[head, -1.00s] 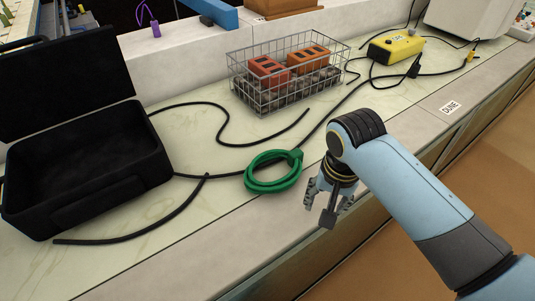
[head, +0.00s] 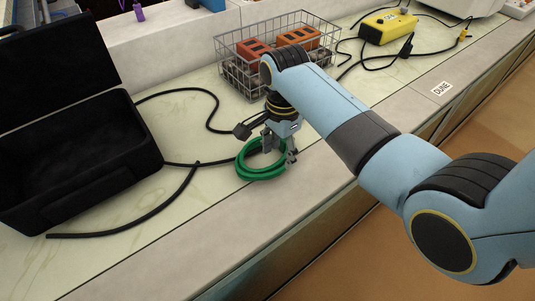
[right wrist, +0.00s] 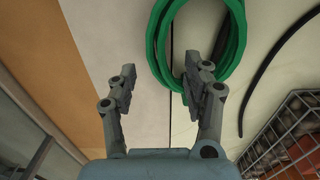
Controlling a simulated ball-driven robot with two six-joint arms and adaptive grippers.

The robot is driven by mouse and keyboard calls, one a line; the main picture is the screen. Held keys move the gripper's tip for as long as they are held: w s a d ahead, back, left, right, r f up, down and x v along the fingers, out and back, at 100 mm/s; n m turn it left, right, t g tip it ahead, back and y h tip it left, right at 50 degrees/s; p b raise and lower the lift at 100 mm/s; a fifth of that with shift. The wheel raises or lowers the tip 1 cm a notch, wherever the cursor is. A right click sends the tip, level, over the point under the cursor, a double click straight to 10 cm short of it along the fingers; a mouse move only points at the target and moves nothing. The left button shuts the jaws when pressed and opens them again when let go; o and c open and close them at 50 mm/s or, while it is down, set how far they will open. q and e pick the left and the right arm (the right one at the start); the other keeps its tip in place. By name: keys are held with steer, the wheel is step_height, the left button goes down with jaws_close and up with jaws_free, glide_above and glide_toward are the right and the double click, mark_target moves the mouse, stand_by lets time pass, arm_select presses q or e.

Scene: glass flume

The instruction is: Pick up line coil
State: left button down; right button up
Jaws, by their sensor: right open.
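The green line coil (head: 262,172) lies on the pale countertop, right of the open black case in the head view. It also shows at the top of the right wrist view (right wrist: 158,40). My right gripper (head: 278,155) is over the coil's right side in the head view, hiding part of it. In the right wrist view the two fingers of the gripper (right wrist: 158,88) are spread apart with nothing between them, and the right finger overlaps the coil's lower edge. Whether it touches the coil I cannot tell. My left gripper is not in view.
The open black case (head: 75,165) stands at the left. A wire basket (head: 232,75) with orange blocks is behind my right arm. Black cables (head: 180,192) run across the counter near the coil. A yellow box (head: 387,27) sits farther back. The counter's front edge is close.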

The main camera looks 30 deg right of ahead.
mark_target(279, 164)
steer(key=f, duration=0.4)
steer(key=shift+s+a, duration=0.35)
steer(key=shift+s, duration=0.05)
steer(key=shift+f, duration=0.45)
steer(key=shift+r, duration=0.1)
jaws_close()
